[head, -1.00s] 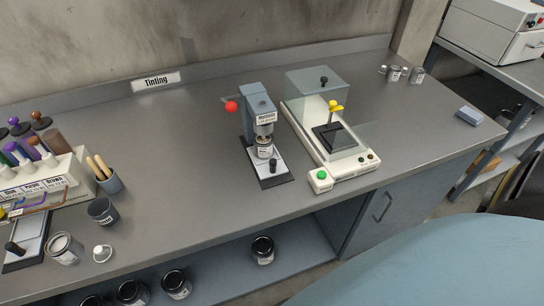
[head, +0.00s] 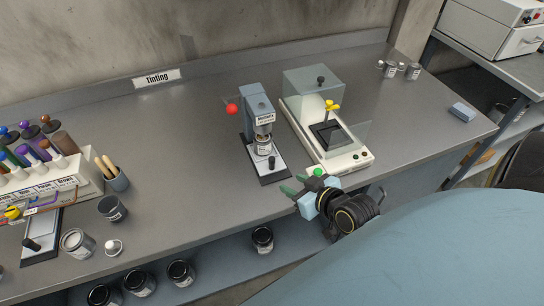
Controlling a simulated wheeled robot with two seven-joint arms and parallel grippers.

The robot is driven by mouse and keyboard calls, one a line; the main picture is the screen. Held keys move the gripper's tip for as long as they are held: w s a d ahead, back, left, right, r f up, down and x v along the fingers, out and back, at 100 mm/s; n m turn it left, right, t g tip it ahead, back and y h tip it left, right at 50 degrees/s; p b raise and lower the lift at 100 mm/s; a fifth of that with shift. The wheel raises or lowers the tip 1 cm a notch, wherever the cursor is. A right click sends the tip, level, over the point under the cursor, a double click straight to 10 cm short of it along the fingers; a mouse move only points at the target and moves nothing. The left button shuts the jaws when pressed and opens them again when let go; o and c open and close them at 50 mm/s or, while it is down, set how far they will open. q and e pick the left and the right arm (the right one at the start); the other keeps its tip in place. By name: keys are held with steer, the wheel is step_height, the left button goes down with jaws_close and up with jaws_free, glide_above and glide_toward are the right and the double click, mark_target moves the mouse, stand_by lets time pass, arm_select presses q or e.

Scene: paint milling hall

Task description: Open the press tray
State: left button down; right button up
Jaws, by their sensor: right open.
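The press (head: 256,108) is a grey-blue upright machine with a red ball on its lever, standing mid-bench. At its foot is a pale tray (head: 266,171) with a dark rim and a black knob (head: 271,162). A small labelled can (head: 263,144) stands under the press head, just behind the knob. I cannot tell how far the tray is drawn out. My right gripper (head: 293,187) is open and empty, with greenish fingers. It is in front and to the right of the tray, apart from the knob, over the bench's front edge. My left gripper is out of view.
A white machine (head: 333,161) with a clear cover, yellow knob and green button stands right of the press, close to my gripper. A bottle rack (head: 88,180), cup (head: 112,209) and can (head: 78,243) are at the left. The bench between is clear.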

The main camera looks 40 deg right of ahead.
mark_target(273, 160)
steer(key=shift+m+t+h, duration=0.3)
steer(key=shift+t, duration=0.3)
steer(key=x, duration=0.4)
steer(key=d+r+x, duration=0.1)
steer(key=x, duration=0.4)
steer(key=b+x, duration=0.1)
steer(key=x, duration=0.3)
steer(key=shift+w+d+r, duration=0.1)
steer(key=shift+w+d, duration=0.3)
steer(key=shift+w, duration=0.15)
steer(key=shift+c, duration=0.2)
jaws_close()
